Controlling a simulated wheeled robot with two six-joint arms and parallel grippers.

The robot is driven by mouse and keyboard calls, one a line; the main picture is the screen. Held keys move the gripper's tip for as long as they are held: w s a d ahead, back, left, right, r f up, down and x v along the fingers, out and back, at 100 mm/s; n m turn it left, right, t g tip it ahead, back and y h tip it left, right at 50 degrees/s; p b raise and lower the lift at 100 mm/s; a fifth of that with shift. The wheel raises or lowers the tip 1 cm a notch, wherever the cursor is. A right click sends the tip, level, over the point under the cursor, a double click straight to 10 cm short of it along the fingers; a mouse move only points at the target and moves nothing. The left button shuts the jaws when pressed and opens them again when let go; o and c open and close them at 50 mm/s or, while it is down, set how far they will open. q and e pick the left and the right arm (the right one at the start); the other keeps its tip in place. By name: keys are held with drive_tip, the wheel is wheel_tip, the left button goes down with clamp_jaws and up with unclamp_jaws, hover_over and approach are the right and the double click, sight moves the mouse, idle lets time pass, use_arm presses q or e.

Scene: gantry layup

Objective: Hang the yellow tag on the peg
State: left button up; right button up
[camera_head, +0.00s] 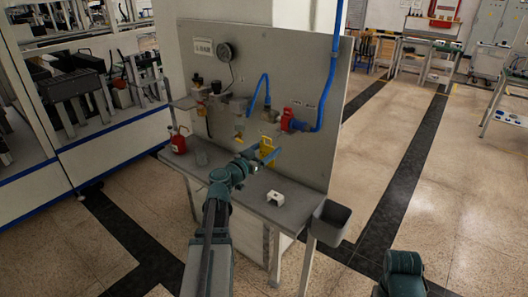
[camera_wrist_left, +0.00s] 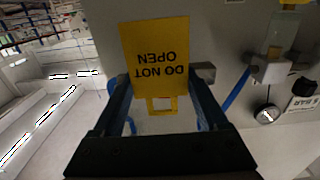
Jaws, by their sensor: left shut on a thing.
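The yellow tag (camera_head: 267,146) is in front of the grey upright panel in the head view. In the left wrist view the tag (camera_wrist_left: 155,48) reads "DO NOT OPEN" upside down and has an open yellow loop at its near end. My left gripper (camera_head: 262,155) is shut on the tag, and its blue fingers (camera_wrist_left: 162,90) stand on either side of the loop end. The tag is held above the bench. I cannot make out the peg in either view. My right gripper is not in view; only part of my right arm shows at the bottom right.
The panel (camera_head: 300,75) carries a gauge (camera_head: 225,52), a red fitting (camera_head: 288,119) and blue hoses. The bench (camera_head: 225,178) below holds a red bottle (camera_head: 179,143) and a white block (camera_head: 276,198). A grey bin (camera_head: 330,221) hangs at its right end. Open floor lies to the right.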

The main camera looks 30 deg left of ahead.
use_arm(q)
drive_tip(key=w+f+b, duration=0.1)
drive_tip(key=w, duration=0.5)
drive_tip(key=shift+d+f, duration=0.2)
drive_tip(key=shift+d, duration=0.05)
idle(0.4)
drive_tip(key=shift+w, duration=0.1)
idle(0.6)
drive_tip(key=o, duration=1.2)
drive_tip(key=shift+o, duration=0.2)
drive_tip(key=s+a, duration=0.1)
drive_tip(key=s, duration=1.2)
drive_tip(key=shift+s, duration=0.4)
